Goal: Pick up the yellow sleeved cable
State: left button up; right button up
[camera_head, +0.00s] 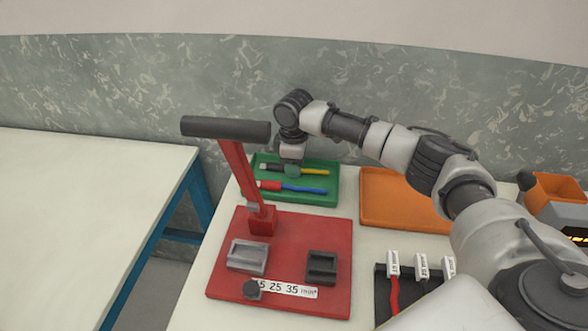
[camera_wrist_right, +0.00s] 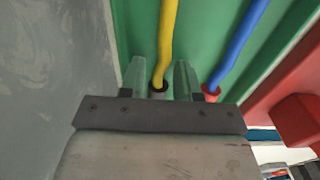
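The yellow sleeved cable (camera_head: 313,170) lies in the green tray (camera_head: 325,199) in the head view. In the right wrist view the yellow cable (camera_wrist_right: 167,40) runs down between my fingertips to a dark-ringed end, with the rest hidden by the gripper. My right gripper (camera_head: 291,170) points down over the cable's left end. Its two pale green fingers (camera_wrist_right: 158,80) are apart, one on each side of the cable. I cannot tell whether they touch it. A blue cable with a red sleeve (camera_head: 300,188) lies nearer in the same tray. My left gripper is not in view.
A red lever press (camera_head: 225,128) on a red base (camera_head: 335,228) stands in front of the tray, its handle to the left. An orange tray (camera_head: 385,205) is to the right. A dark rack (camera_head: 385,310) holds labelled cables at front right.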

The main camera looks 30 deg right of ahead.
grip_shut()
jog(key=shift+r, duration=0.1)
